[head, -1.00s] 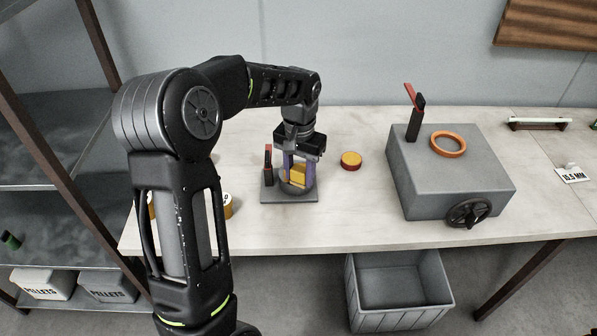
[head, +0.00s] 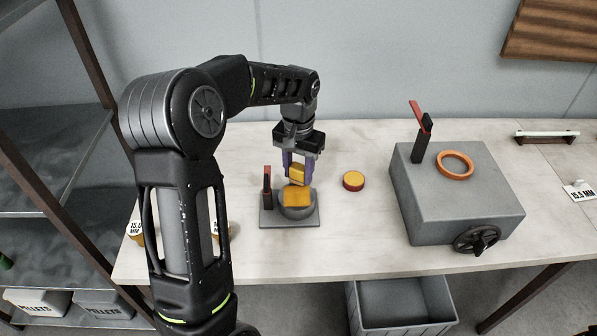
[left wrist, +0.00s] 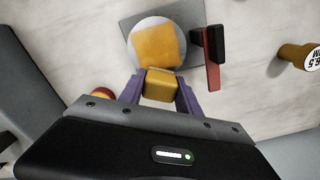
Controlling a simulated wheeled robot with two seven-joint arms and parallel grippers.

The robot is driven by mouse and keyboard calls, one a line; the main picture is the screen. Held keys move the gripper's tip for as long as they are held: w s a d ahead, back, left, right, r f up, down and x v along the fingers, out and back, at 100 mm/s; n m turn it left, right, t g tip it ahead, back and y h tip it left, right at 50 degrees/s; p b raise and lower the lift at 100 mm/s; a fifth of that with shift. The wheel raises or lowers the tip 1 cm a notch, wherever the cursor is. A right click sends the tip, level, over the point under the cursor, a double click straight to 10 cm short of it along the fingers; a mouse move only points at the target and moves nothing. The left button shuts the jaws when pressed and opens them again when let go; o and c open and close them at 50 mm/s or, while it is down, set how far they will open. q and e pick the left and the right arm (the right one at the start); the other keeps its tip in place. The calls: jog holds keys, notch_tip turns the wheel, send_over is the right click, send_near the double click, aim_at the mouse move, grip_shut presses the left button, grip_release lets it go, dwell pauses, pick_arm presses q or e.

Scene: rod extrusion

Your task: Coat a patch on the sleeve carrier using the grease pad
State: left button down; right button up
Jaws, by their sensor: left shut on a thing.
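The sleeve carrier (head: 297,213) is a grey rounded piece on a flat grey plate, with a red and black lever (head: 267,183) at its left. A yellow-orange patch (head: 296,197) covers part of its top; the patch also shows in the left wrist view (left wrist: 157,45). My left gripper (head: 297,178), with purple fingers, is shut on the yellow grease pad (left wrist: 161,86). It holds the pad just above the carrier, and the pad looks apart from the patch. My right gripper is in neither view.
A red round tin with a yellow top (head: 353,181) stands right of the carrier. A large grey box (head: 455,190) with an orange ring (head: 455,165), a lever and a handwheel stands further right. Yellow size-marked pieces (head: 221,229) stand at left. A grey bin (head: 405,305) is below the table.

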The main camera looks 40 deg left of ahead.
aim_at(299, 169)
pick_arm(q)
jog(key=r, duration=0.2)
jog(key=r+p, duration=0.1)
jog(key=shift+s+d+r, duration=0.1)
jog(key=shift+s+d, duration=0.15)
jog(key=shift+w+a+r+p, duration=0.1)
jog(key=shift+w+r+p, duration=0.05)
jog(key=shift+r+p, duration=1.5)
jog(key=shift+r, duration=0.35)
jog(key=shift+f, duration=0.15)
